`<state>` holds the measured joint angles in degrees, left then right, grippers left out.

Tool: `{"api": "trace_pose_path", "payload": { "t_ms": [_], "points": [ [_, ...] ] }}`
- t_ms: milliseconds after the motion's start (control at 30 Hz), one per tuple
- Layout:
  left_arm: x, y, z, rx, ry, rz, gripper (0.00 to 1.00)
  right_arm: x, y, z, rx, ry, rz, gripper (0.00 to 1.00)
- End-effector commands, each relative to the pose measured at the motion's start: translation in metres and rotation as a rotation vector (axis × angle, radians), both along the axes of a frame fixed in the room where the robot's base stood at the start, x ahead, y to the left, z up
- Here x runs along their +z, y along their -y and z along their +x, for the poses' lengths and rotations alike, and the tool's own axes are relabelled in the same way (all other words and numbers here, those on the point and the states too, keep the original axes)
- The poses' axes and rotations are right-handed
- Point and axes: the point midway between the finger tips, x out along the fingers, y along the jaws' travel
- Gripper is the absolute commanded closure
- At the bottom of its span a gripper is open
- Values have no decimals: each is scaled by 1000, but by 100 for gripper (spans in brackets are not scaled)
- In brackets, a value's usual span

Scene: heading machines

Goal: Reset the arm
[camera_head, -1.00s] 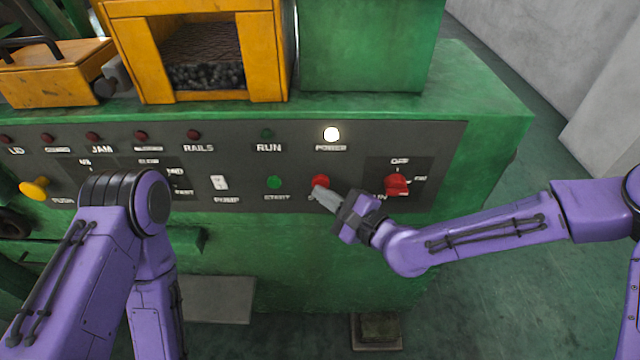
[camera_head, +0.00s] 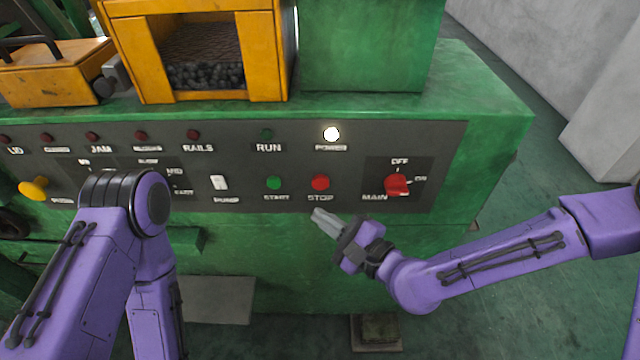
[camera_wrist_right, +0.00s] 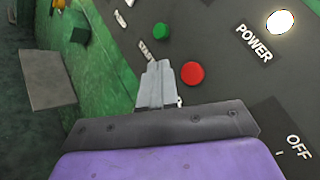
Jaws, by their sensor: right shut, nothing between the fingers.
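My right gripper (camera_head: 319,216) is shut and empty, just below the red STOP button (camera_head: 320,182) and apart from it in the head view. In the right wrist view the closed fingers (camera_wrist_right: 157,83) point at the panel, beside the red button (camera_wrist_right: 192,73). My left arm (camera_head: 125,205) stands at the left in the head view, and its gripper does not show.
The dark control panel (camera_head: 365,160) on the green machine carries a green START button (camera_head: 274,183), a white PUMP switch (camera_head: 219,182) and a red MAIN switch (camera_head: 397,184). The POWER lamp (camera_head: 331,134) is lit. Open floor lies at the right.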

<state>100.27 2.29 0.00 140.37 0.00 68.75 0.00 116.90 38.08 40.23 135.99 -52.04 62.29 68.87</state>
Motion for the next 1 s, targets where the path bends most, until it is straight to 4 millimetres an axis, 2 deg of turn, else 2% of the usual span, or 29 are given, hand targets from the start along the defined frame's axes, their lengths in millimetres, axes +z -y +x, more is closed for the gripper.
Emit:
{"api": "trace_pose_path", "payload": {
  "t_ms": [367,467,500,533,567,600,633,700,767,800,867,900,1000],
  "points": [
    [0,0,0,0,0,0,57,0,0,0,1,6,-6,100],
    [0,0,0,0,0,0,57,-2,2,2,-6,72,-84,100],
    [0,0,0,0,0,0,57,-8,7,5,-28,101,-156,100],
    [0,0,0,0,0,0,57,-22,15,6,-52,108,-238,100],
    [0,0,0,0,0,0,57,-45,25,3,-65,98,-349,100],
    [0,0,0,0,0,0,57,-79,38,-7,-62,69,-494,100],
    [0,0,0,0,0,0,57,-104,48,-16,-52,44,-596,100],
    [0,0,0,0,0,0,57,-157,75,-42,-8,-22,-820,100],
    [0,0,0,0,0,0,57,-197,103,-69,48,-81,-1003,100],
    [0,0,0,0,0,0,57,-220,125,-89,90,-122,-1123,100],
    [0,0,0,0,0,0,57,-249,159,-120,161,-184,-1295,100],
    [0,0,0,0,0,0,57,-264,184,-140,211,-225,-1402,100],
    [0,0,0,0,0,0,57,-285,240,-183,313,-320,-1619,100]
  ]
}}
